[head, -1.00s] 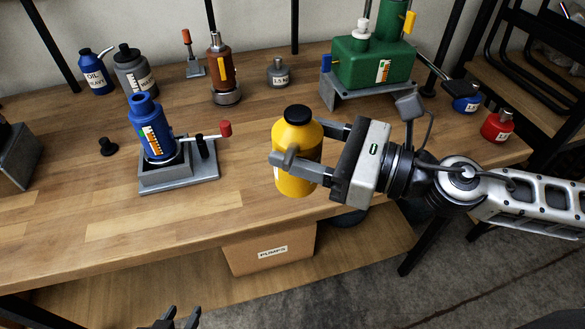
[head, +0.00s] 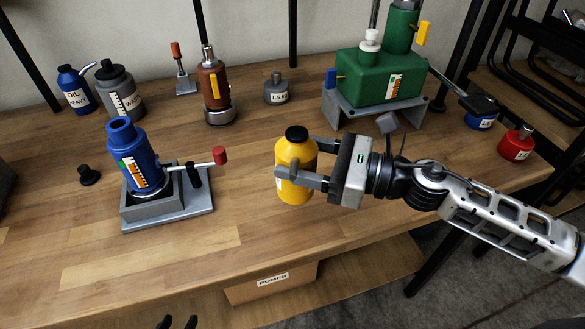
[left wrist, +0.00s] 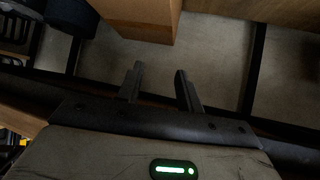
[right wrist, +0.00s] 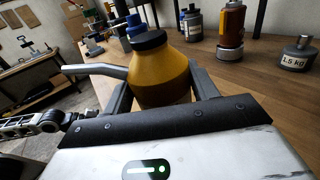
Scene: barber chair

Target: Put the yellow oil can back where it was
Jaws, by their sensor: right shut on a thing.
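The yellow oil can (head: 293,178) has a black cap and stands upright over the middle of the bench in the head view. My right gripper (head: 296,172) comes from the right, with its fingers on both sides of the can's body, shut on it. The can also fills the middle of the right wrist view (right wrist: 163,75), where its grey spout points left. I cannot tell whether its base touches the bench. My left gripper (left wrist: 158,88) is open and empty in the left wrist view, low before the bench; only its tips show at the head view's bottom edge.
A blue pump (head: 134,158) in a grey base with a red-tipped lever stands left of the can. A green pump unit (head: 380,75) is behind it, with a grey weight (head: 277,90) and brown bottle jack (head: 214,85). The front bench is clear.

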